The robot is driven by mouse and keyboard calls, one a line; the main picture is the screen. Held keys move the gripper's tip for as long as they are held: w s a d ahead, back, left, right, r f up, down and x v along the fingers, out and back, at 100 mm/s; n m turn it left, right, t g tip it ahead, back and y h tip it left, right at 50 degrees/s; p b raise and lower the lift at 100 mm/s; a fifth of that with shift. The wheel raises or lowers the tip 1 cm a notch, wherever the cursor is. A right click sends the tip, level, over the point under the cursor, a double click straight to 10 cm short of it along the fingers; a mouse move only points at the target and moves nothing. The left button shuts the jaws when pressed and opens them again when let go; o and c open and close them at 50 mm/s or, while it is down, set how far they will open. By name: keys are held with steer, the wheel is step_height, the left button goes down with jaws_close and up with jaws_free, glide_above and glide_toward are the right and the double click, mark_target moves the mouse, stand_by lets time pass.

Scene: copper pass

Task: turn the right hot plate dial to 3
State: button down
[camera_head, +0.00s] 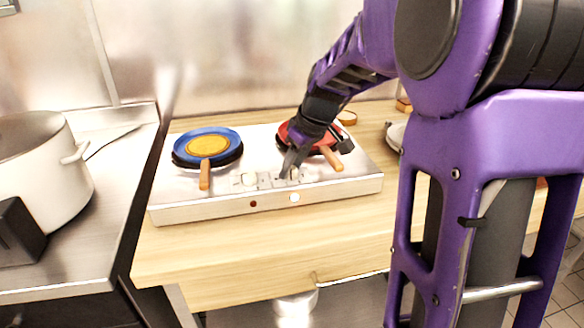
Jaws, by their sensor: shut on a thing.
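The hot plate unit (225,212) is a silver box with two burners on a wooden counter. The left dial (249,179) is a pale knob on its top near the front. The right dial (294,175) is a similar pale knob, partly hidden by my gripper (288,174). My gripper reaches down from the upper right, its fingers shut on the right dial. The dial's markings are too small to read, so I cannot tell its setting.
A blue pan (225,133) with yellow food sits on the left burner. A red pan (325,138) sits on the right burner, partly behind my gripper. A large white pot (55,165) stands at left. The counter's front strip (250,240) is clear.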

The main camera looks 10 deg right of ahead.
steer(key=n+g, duration=0.1)
steer(key=n, duration=0.1)
steer(key=n+y, duration=0.1)
steer(key=n, duration=0.2)
steer(key=shift+w+d+n+g, duration=0.2)
steer(key=shift+n+g, duration=0.1)
steer(key=shift+g, duration=0.1)
steer(key=n, duration=0.2)
steer(key=n+g+y+p, duration=0.1)
steer(key=n, duration=0.1)
steer(key=shift+g+p, duration=0.3)
steer(key=n+g+p, duration=0.1)
steer(key=n+p, duration=0.1)
steer(key=n, duration=0.1)
steer(key=n+g+p, duration=0.1)
steer(key=n+p, duration=0.1)
steer(key=n, duration=0.1)
steer(key=shift+w+r+n+h, duration=0.1)
steer(key=shift+w+n+h, duration=0.1)
steer(key=shift+n+h, duration=0.15)
steer(key=shift+a+n+g+h+p, duration=0.15)
steer(key=shift+n+g+p, duration=0.25)
steer(key=shift+n+p, duration=0.45)
steer(key=shift+d+n+g+h+p, duration=0.15)
steer(key=shift+n+g+p, duration=0.35)
steer(key=shift+n, duration=0.5)
steer(key=shift+c, duration=2.3)
jaws_free()
steer(key=shift+w+a, duration=0.1)
